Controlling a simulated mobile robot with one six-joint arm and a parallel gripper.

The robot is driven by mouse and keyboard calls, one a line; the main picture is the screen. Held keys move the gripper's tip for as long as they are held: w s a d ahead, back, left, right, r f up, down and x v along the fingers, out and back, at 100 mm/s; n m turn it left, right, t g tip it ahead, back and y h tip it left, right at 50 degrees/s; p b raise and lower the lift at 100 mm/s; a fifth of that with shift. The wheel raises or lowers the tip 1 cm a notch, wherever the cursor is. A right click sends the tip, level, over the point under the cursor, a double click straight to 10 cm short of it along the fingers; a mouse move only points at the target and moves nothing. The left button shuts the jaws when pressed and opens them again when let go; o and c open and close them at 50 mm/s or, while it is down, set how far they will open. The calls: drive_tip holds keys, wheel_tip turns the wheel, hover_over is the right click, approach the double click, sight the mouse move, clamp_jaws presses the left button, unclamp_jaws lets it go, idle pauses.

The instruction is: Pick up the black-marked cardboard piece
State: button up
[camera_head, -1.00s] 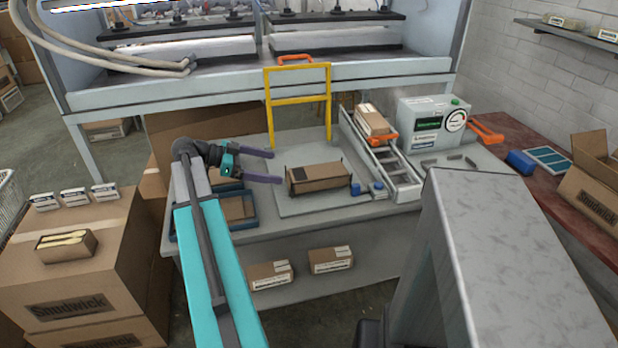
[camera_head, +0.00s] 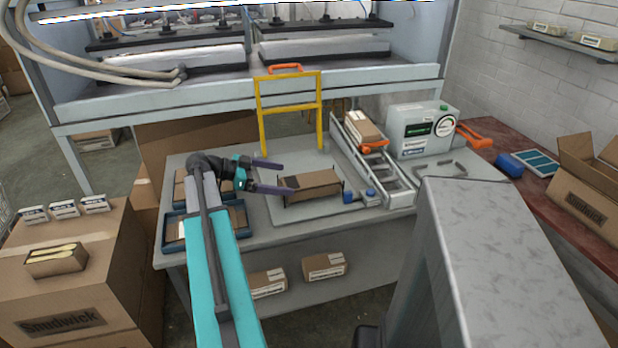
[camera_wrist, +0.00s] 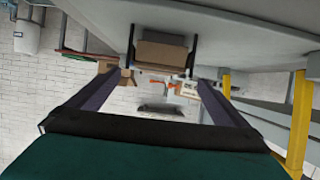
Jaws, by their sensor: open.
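A brown cardboard piece (camera_head: 316,184) sits between dark end brackets on the grey plate of the workbench. A dark patch shows at its left end in the head view; whether it is a printed mark or a bracket I cannot tell. My gripper (camera_head: 271,177) is open and empty, just left of the piece, its purple fingers pointing right towards it. In the wrist view the cardboard piece (camera_wrist: 161,53) lies ahead, between dark uprights and beyond the fingertips of my gripper (camera_wrist: 148,82). No contact with the piece is clear.
Blue trays (camera_head: 168,238) with cardboard stand left of the plate. A yellow frame (camera_head: 289,112) rises behind. A small conveyor (camera_head: 385,178) carrying a box (camera_head: 364,130) and a white machine (camera_head: 422,130) are at the right. Boxes (camera_head: 325,266) lie on the shelf below.

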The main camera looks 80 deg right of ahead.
sight(298, 181)
drive_tip(key=shift+x, duration=1.25)
drive_tip(key=shift+s, duration=0.1)
drive_tip(key=shift+p+x, duration=0.8)
drive_tip(key=shift+x, duration=1.7)
drive_tip(key=shift+a, duration=0.1)
drive_tip(key=c, duration=1.3)
